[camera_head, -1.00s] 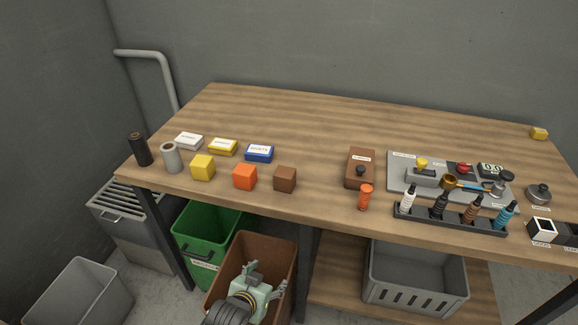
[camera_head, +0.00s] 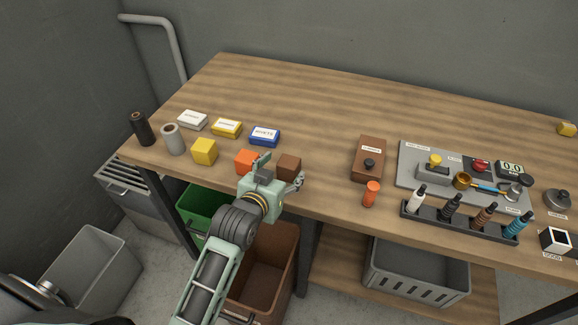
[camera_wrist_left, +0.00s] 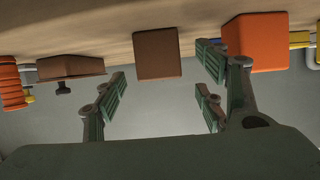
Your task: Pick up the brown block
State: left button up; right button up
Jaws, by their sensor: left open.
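The brown block (camera_head: 289,166) sits near the front edge of the wooden table, just right of the orange block (camera_head: 247,161). My left gripper (camera_head: 279,170) is open at the table's front edge, in front of the two blocks, its fingers pointing toward them. In the left wrist view the brown block (camera_wrist_left: 157,54) shows beyond the fingertips, between the two finger pairs of the open gripper (camera_wrist_left: 160,92), with nothing held. The orange block (camera_wrist_left: 256,42) is behind the right-hand fingers there. My right gripper is not seen.
A yellow block (camera_head: 204,151) stands left of the orange one. Small labelled boxes, such as the blue box (camera_head: 265,136), lie behind. A brown control box (camera_head: 367,158) and an orange cylinder (camera_head: 371,194) stand to the right. Open bins stand below the table edge.

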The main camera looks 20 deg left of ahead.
aim_at(285, 169)
pick_arm(q)
jog(key=x, duration=0.3)
jog(key=shift+w+d+p, duration=0.1)
jog(key=shift+w+p, duration=0.2)
jog(key=shift+w, duration=0.05)
jog(key=shift+w+f, duration=0.2)
jog(key=shift+w, duration=0.05)
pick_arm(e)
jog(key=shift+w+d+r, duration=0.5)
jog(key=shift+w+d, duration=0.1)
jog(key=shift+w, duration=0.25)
pick_arm(q)
jog(key=c, duration=1.1)
jog(key=shift+c, duration=1)
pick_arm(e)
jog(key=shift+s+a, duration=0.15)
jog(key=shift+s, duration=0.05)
